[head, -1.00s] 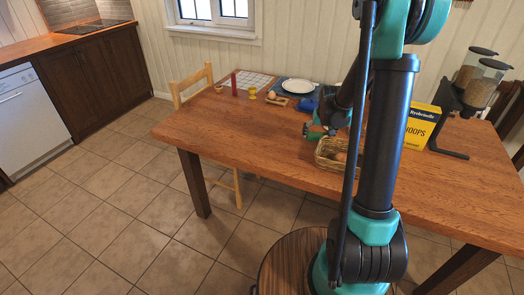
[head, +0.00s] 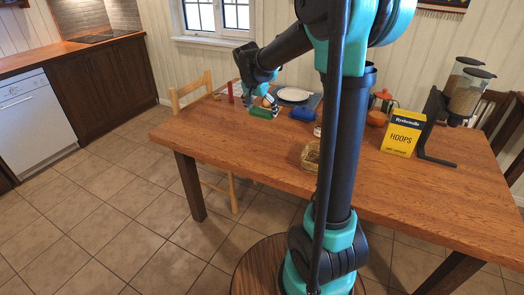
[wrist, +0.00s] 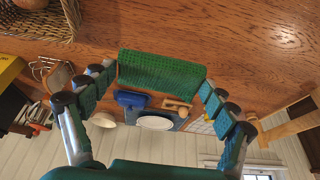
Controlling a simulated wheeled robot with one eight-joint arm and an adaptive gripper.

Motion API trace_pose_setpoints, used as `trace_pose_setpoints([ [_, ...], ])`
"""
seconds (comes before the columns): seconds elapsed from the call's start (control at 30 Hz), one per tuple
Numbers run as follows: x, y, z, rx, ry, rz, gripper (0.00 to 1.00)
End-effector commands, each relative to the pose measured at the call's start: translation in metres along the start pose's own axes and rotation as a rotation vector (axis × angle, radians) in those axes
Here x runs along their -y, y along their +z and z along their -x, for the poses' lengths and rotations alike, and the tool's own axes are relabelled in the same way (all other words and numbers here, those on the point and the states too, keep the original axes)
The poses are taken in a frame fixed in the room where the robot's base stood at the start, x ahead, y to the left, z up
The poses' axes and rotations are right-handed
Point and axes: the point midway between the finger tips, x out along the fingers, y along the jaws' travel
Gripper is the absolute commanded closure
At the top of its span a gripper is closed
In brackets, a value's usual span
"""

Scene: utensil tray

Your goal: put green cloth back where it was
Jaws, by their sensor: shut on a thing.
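The green cloth (head: 261,112) is a rolled or folded textured bundle. In the wrist view the cloth (wrist: 160,71) spans the space between my fingertips. My gripper (head: 266,103) is shut on it, over the left back part of the wooden table (head: 220,135); it also shows in the wrist view (wrist: 158,80). I cannot tell whether the cloth touches the tabletop.
A wicker basket (head: 311,155) stands nearer the table's front edge. A yellow cereal box (head: 403,132) and dispenser (head: 462,95) stand right.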

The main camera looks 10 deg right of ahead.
Motion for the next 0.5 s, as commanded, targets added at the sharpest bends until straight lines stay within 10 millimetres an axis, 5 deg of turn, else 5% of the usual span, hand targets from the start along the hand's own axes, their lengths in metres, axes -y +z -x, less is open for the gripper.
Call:
trace_pose_setpoints([
  [0.5,0.000,0.046,-0.114,0.000,-0.001,0.001,0.45],
])
